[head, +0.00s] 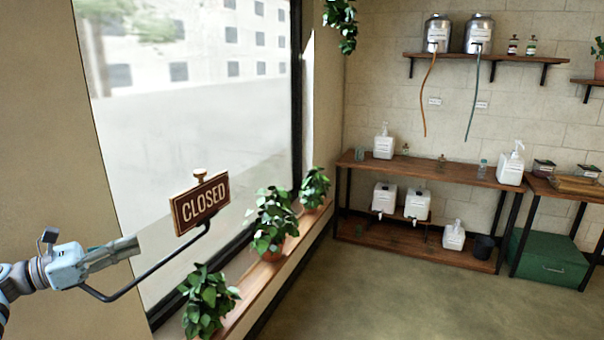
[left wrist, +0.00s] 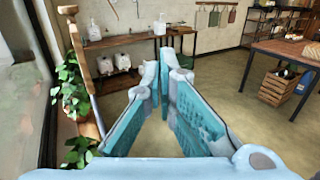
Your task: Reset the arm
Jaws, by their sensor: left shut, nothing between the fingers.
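My left gripper (head: 137,246) reaches in from the left edge in front of the window wall. It is shut and empty, and its fingers point right toward the sign. In the left wrist view the fingers of my left gripper (left wrist: 163,62) meet at their tips with nothing between them. A brown CLOSED sign (head: 201,203) stands to the right of the fingertips, apart from them in the picture. A dark curved bar (head: 150,273) runs from below the gripper up to the sign. My right gripper is not in view.
Several potted plants (head: 272,220) line the wooden window sill (head: 262,272). A wooden workbench (head: 440,172) with white pump bottles and jugs stands at the back wall. Metal tanks (head: 437,33) with hoses sit on the shelf above. A green chest (head: 550,262) stands at right. The middle floor is clear.

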